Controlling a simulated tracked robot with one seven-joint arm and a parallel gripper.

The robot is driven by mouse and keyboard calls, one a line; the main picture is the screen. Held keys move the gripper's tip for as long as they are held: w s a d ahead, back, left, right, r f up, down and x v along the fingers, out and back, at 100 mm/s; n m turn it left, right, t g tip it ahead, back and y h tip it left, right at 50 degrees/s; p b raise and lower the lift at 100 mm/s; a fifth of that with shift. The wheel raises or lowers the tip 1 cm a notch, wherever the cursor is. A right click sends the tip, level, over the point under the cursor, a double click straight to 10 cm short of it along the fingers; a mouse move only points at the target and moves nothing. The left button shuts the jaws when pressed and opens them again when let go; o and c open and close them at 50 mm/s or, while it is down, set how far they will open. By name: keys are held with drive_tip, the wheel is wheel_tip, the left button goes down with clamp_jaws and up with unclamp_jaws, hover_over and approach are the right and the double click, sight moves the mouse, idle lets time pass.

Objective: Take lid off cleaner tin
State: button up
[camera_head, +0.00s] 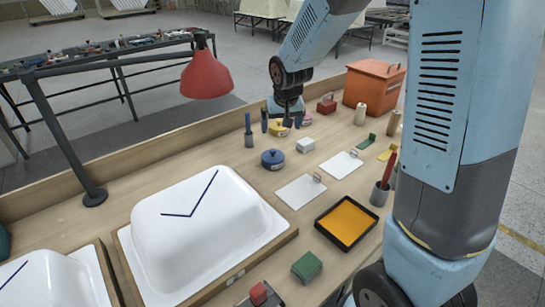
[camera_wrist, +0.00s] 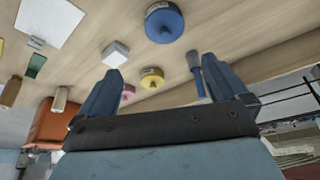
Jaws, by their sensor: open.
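Several round tins stand on the wooden bench, and I cannot read which is the cleaner. The blue tin (camera_head: 273,160) has a knobbed lid on it; it also shows at the top of the wrist view (camera_wrist: 165,24). A yellow tin (camera_head: 278,130) stands behind it and shows between my fingers in the wrist view (camera_wrist: 152,78). A pink tin (camera_head: 306,121) is just right of the yellow one and is partly hidden by a finger in the wrist view (camera_wrist: 128,92). My gripper (camera_head: 282,120) is open and empty, its fingers pointing down around the yellow tin's place; contact cannot be told.
A white block (camera_head: 306,146) is right of the blue tin. A blue-handled brush (camera_head: 248,124) stands left of my gripper. A red lamp (camera_head: 206,76) hangs at left. White tub shell (camera_head: 200,225), white cards, an orange tray (camera_head: 347,205) and an orange box (camera_head: 374,85) take up bench room.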

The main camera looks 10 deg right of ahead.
sight(274, 151)
drive_tip(key=x, duration=1)
drive_tip(key=a+x, duration=0.1)
drive_tip(key=x, duration=0.4)
drive_tip(key=shift+a+f, duration=0.1)
drive_tip(key=shift+f, duration=0.3)
drive_tip(key=c, duration=0.8)
